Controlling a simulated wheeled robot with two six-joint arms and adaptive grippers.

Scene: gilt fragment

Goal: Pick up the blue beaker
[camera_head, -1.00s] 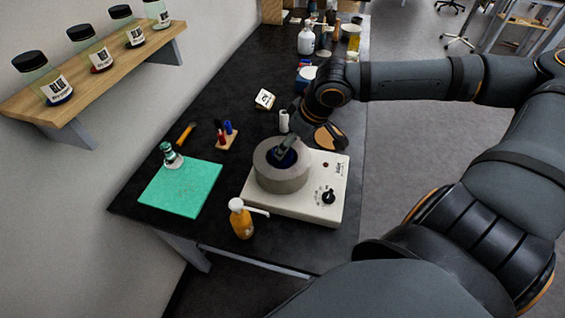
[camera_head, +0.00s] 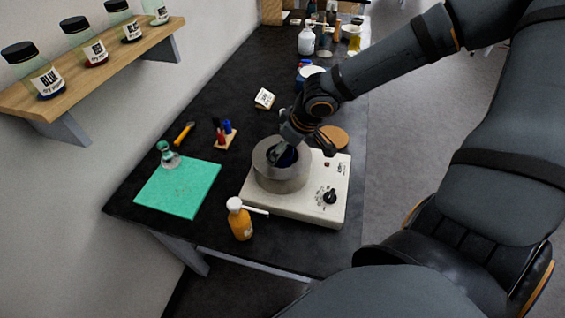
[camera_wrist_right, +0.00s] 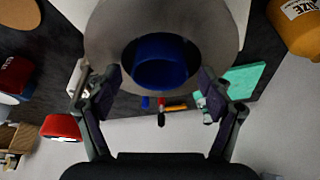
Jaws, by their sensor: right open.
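The blue beaker (camera_wrist_right: 162,62) sits inside the round grey heating pot (camera_head: 283,182) on the white hotplate (camera_head: 309,210). In the head view only a dark blue part of the beaker (camera_head: 288,157) shows in the pot's opening. My right gripper (camera_head: 279,158) reaches down to the pot's rim from the back right. In the right wrist view my right gripper (camera_wrist_right: 162,92) is open, with one finger on each side of the beaker's opening in the picture. I cannot tell whether a finger touches the beaker. The left gripper is not in view.
An orange bottle with a white pump (camera_head: 240,220) stands in front left of the hotplate. A green mat (camera_head: 178,191) with a small glass flask (camera_head: 168,157) lies to the left. A cork disc (camera_head: 333,136) lies behind the hotplate. Bottles crowd the table's far end.

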